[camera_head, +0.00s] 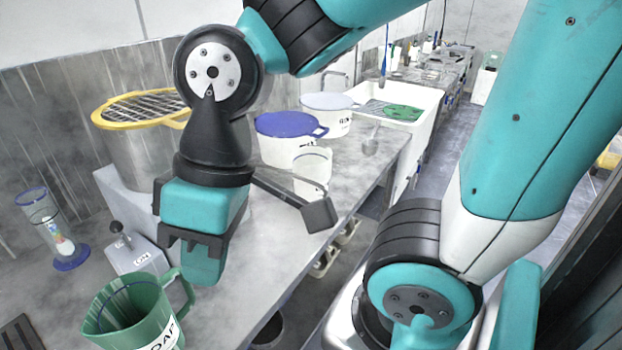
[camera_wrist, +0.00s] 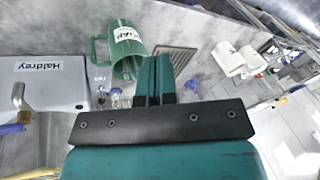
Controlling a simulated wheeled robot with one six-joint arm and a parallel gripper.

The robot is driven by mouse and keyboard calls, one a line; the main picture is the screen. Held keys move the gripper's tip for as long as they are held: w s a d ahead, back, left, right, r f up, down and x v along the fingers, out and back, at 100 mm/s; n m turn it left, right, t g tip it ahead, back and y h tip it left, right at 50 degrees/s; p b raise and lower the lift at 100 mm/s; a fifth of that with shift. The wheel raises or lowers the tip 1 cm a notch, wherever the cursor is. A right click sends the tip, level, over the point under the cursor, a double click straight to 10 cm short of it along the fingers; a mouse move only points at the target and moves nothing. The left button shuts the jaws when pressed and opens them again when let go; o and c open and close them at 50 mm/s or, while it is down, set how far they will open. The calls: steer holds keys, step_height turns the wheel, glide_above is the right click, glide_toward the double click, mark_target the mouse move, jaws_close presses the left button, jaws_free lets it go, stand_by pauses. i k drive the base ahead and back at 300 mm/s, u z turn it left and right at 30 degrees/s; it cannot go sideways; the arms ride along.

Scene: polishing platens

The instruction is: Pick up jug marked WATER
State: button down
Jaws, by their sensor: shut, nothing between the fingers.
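No label reading WATER can be made out in either view. A green jug (camera_head: 135,315) with a handle stands at the lower left; its white label is partly cut off and seems to read SOAP. It also shows above my fingers in the wrist view (camera_wrist: 124,52). A white jug (camera_head: 312,168) stands on the bench beside the blue-lidded tub; its marking is too small to read. Two white jugs (camera_wrist: 228,58) show at upper right in the wrist view, with unreadable labels. My gripper (camera_head: 203,265) is shut and empty, above the bench, right of and above the green jug.
A blue-lidded tub (camera_head: 285,140) and a white tub (camera_head: 328,115) stand farther back by a white sink (camera_head: 400,105). A pot with a yellow-rimmed grate (camera_head: 140,107), a clear cylinder (camera_head: 62,240) and a small lever box (camera_head: 135,258) are at left.

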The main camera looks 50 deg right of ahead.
mark_target(312, 162)
steer(key=z, duration=0.15)
steer(key=k, duration=0.45)
steer(key=z, duration=2)
steer(key=i, duration=1.4)
steer(key=u, duration=0.65)
